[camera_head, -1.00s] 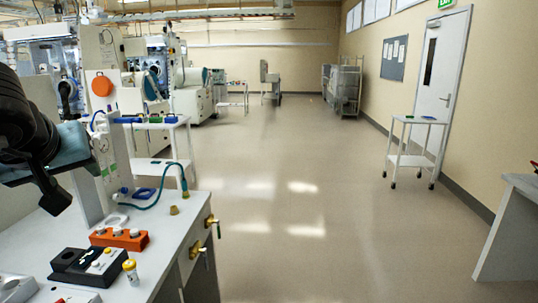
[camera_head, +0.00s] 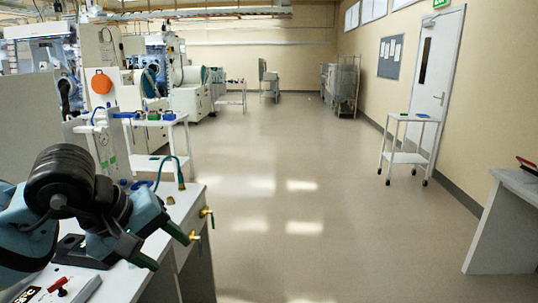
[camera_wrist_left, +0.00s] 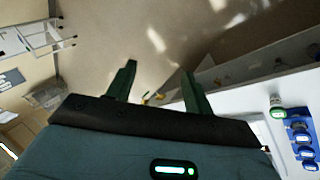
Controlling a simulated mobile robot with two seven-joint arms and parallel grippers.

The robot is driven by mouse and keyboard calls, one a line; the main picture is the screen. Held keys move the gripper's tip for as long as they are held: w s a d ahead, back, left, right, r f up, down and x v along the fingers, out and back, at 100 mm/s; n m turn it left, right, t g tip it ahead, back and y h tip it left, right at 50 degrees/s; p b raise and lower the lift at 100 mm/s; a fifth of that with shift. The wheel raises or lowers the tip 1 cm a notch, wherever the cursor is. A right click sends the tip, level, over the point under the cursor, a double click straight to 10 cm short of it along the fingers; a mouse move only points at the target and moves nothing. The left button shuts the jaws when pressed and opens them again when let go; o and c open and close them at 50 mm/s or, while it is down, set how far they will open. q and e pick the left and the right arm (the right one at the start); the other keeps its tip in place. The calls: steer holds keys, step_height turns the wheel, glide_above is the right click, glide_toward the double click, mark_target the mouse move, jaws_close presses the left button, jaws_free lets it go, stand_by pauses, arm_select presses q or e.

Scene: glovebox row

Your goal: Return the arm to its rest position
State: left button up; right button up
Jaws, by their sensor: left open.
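My left gripper (camera_head: 168,250) is in the lower left of the head view, over the right front edge of the white bench (camera_head: 186,196). Its two green fingers are apart, with nothing between them. In the left wrist view the fingers (camera_wrist_left: 158,78) also stand apart, with the floor beyond them. My left arm hides much of the bench top, including most of the items on it. My right gripper is in neither view.
Brass valves (camera_head: 206,212) stick out from the bench's right side. A white trolley (camera_head: 408,117) stands by the door (camera_head: 436,80). A grey table (camera_head: 510,220) is at the right edge. The floor between is clear.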

arm_select(q)
steer(key=s+d+f+n+g+h, duration=0.3)
steer(key=s+d+n+h, duration=0.1)
steer(key=d+n+h, duration=0.3)
steer(key=s+d+f+n+g+h, duration=0.2)
steer(key=s+d+f+n+h, duration=0.15)
steer(key=d+n+h, duration=0.35)
steer(key=w+a+f+n+t+y, duration=0.1)
steer(key=a+f+n+t+y, duration=0.35)
steer(key=n, duration=0.75)
steer(key=a+f+n+t+y, duration=0.2)
steer(key=f+n+t, duration=0.55)
steer(key=n, duration=0.35)
steer(key=w+a+f+n+t+y, duration=0.1)
steer(key=a+f+n+t+y, duration=0.35)
steer(key=n, duration=0.75)
steer(key=s+a+f+n+g+y, duration=0.2)
steer(key=s+f+n+g, duration=0.1)
steer(key=s+f+n, duration=0.4)
steer(key=s+a+f+n+g+y+b, duration=0.1)
steer(key=s+a+f+n+g+y, duration=0.2)
steer(key=s+f+n, duration=0.5)
steer(key=s+f+g, duration=0.1)
steer(key=s+f, duration=0.5)
steer(key=f, duration=0.4)
steer(key=shift+a, duration=0.2)
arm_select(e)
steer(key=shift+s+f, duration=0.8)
arm_select(q)
steer(key=shift+g, duration=0.25)
